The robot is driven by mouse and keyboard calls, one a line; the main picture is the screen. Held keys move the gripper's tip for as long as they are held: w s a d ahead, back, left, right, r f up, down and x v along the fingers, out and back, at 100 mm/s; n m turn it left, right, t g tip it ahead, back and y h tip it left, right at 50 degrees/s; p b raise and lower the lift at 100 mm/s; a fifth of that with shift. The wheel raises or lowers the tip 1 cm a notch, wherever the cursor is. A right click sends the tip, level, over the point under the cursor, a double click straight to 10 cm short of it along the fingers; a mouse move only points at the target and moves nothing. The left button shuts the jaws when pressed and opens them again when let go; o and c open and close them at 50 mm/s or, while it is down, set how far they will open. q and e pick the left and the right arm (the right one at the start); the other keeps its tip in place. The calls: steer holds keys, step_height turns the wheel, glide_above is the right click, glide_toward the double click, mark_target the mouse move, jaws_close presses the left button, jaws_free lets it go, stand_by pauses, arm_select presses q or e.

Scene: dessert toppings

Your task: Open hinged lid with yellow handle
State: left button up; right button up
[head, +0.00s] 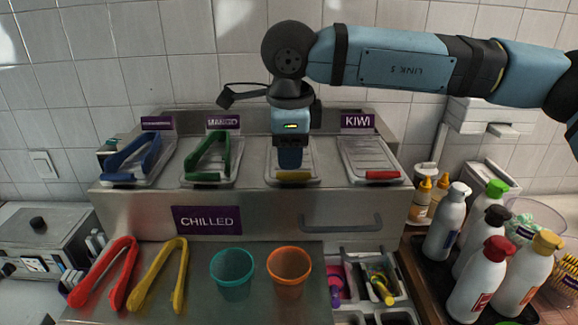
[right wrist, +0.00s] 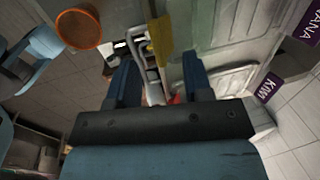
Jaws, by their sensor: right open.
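The lid (head: 305,160) with the yellow handle (head: 293,177) is the third from the left on the chilled counter. It lies closed as far as I can see, and my right gripper hides part of it. In the right wrist view the yellow handle (right wrist: 160,34) shows beyond the gap between the fingers. My right gripper (head: 290,165) points down over this lid, behind the yellow handle in the head view. It is open and holds nothing. Its two fingers (right wrist: 159,60) stand apart in the right wrist view. My left gripper is not in view.
The lid with a red handle (head: 382,175) is just to the right, under the KIWI sign (head: 358,121). Teal (head: 232,270) and orange (head: 289,270) cups stand in front. Several bottles (head: 479,282) crowd the right.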

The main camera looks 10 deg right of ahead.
steer(key=shift+w+d+f+p, duration=0.1)
steer(key=shift+w+f+p, duration=0.15)
steer(key=shift+f, duration=1.1)
steer(key=shift+w+f+p, duration=0.1)
steer(key=shift+w+f, duration=0.15)
steer(key=shift+f, duration=1.1)
jaws_close()
